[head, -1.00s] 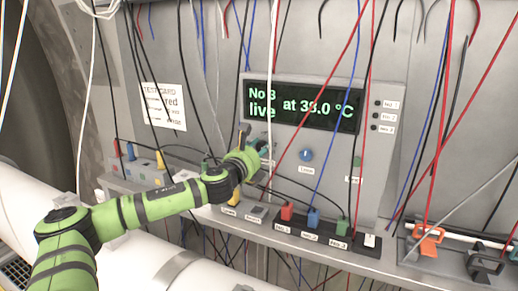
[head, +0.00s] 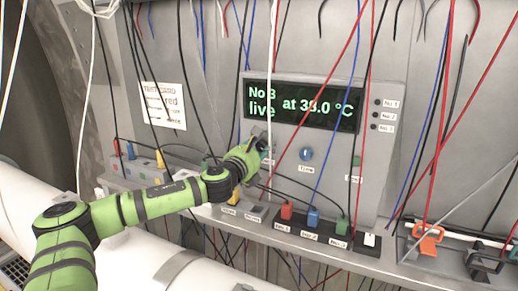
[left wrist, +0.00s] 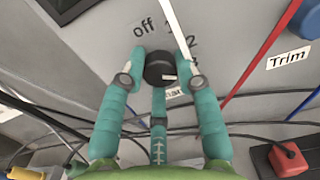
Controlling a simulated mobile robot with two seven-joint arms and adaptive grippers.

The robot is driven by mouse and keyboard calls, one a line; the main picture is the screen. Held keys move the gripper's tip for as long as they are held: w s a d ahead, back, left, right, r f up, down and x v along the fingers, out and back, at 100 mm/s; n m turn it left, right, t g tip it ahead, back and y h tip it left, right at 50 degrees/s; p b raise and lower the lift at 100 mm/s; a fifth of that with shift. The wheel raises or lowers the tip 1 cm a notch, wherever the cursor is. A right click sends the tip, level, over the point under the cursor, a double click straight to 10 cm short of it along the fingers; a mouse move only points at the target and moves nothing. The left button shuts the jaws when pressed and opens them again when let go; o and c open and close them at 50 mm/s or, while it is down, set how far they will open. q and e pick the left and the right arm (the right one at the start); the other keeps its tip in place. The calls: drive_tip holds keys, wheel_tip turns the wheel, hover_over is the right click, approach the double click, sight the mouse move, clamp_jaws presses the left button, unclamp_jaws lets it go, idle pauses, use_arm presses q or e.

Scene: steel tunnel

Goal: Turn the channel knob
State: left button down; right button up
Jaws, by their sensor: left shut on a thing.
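The channel knob (left wrist: 160,68) is round and black, on the grey panel in the left wrist view. "Off" is printed at its upper left and numbers at its right, partly covered by a white cable. A pale mark on the knob points right, towards the lowest number. My left gripper (left wrist: 158,75) has its teal fingers closed around the knob. In the head view the left gripper (head: 262,143) is at the panel below the display, and its hand hides the knob. The display (head: 304,106) reads "No 3 live at 38.0 °C". My right gripper is not in view.
A blue Trim knob (head: 306,154) is right of the hand. Red, blue and black cables hang across the panel. Red (head: 287,210), blue (head: 313,217) and green (head: 342,224) plugs stand on the ledge below. A white pipe (head: 150,255) runs in front.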

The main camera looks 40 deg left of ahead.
use_arm(q)
drive_tip(key=c, duration=0.9)
unclamp_jaws()
drive_tip(key=shift+w, duration=0.1)
drive_tip(key=v, duration=1.2)
